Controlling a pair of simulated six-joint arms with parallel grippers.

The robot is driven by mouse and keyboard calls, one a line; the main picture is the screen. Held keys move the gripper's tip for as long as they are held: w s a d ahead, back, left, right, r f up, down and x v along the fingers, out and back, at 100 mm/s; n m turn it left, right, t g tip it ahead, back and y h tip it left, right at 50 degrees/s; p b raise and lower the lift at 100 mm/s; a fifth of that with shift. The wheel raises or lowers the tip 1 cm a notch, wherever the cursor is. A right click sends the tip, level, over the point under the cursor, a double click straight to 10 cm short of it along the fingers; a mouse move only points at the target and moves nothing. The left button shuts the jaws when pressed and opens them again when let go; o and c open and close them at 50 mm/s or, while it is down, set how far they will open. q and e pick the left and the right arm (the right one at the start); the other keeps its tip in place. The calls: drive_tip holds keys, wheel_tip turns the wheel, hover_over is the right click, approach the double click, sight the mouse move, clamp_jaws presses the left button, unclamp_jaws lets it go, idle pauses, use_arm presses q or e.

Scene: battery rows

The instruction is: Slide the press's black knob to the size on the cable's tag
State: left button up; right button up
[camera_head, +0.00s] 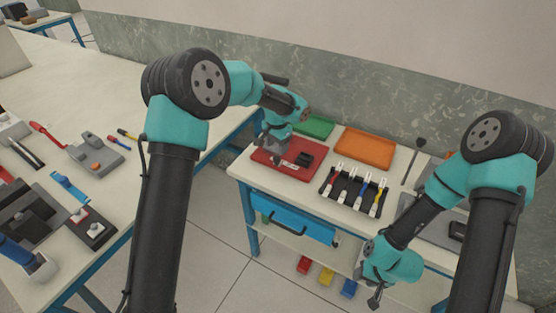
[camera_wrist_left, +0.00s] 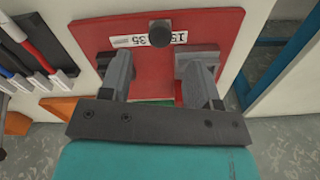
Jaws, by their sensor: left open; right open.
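In the head view the left gripper (camera_head: 278,152) is over the plate's left part. My right gripper (camera_head: 375,297) is open and empty, low before the bench. I cannot make out a cable or its tag.
A black rack (camera_head: 352,202) of coloured-handled tools stands right of the plate. Green (camera_head: 315,126) and orange (camera_head: 364,148) trays lie behind. A blue drawer (camera_head: 297,222) is below. Another table (camera_head: 60,85) with tools is at left.

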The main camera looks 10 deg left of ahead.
sight(277, 157)
use_arm(q)
drive_tip(key=shift+f, duration=3.75)
clamp_jaws()
